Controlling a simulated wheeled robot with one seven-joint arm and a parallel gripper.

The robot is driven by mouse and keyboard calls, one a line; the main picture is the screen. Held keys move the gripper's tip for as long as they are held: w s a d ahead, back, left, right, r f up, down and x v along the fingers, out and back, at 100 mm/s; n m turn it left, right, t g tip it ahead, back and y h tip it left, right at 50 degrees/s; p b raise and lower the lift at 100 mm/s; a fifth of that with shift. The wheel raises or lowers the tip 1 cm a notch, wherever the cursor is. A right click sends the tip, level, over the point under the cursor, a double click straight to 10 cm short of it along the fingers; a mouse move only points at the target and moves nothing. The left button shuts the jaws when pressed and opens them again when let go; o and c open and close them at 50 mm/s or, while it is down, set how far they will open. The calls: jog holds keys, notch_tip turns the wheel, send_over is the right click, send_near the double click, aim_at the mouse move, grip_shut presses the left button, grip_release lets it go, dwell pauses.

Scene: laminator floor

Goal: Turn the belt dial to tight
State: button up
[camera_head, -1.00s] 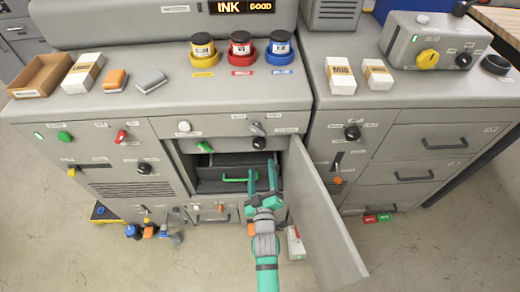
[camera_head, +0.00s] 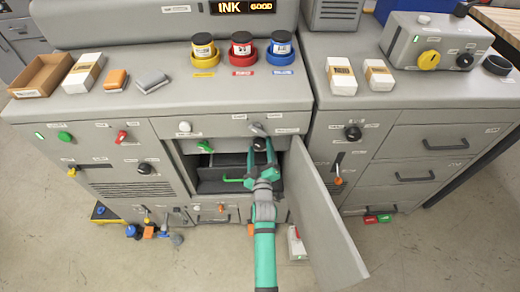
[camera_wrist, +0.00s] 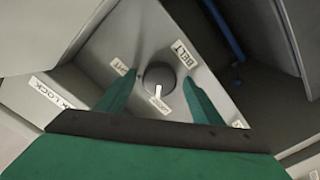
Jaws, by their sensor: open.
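The belt dial is a dark round knob (camera_wrist: 160,79) on a grey panel, with a "BELT" label beside it in the wrist view. Its white pointer is turned toward a small label (camera_wrist: 160,106) that I cannot read clearly. Another label (camera_wrist: 120,67), on the other side, seems to end in "GHT". In the head view the dial is a black knob (camera_head: 260,143) above the open compartment. My gripper (camera_head: 261,150) is open, with one green finger on each side of the dial. I cannot tell whether the fingers touch it.
An open grey door (camera_head: 325,215) stands just right of my arm. Below the dial is an open compartment with a green handle (camera_head: 233,180). A grey lever (camera_head: 257,128) sits just above the dial, and a green knob (camera_head: 205,146) lies to its left.

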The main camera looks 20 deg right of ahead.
jog(key=c, duration=1.1)
jog(key=shift+m, duration=0.3)
jog(key=m, duration=1.1)
jog(key=shift+m, duration=0.3)
jog(key=shift+f+m, duration=0.1)
jog(key=shift+m, duration=1.7)
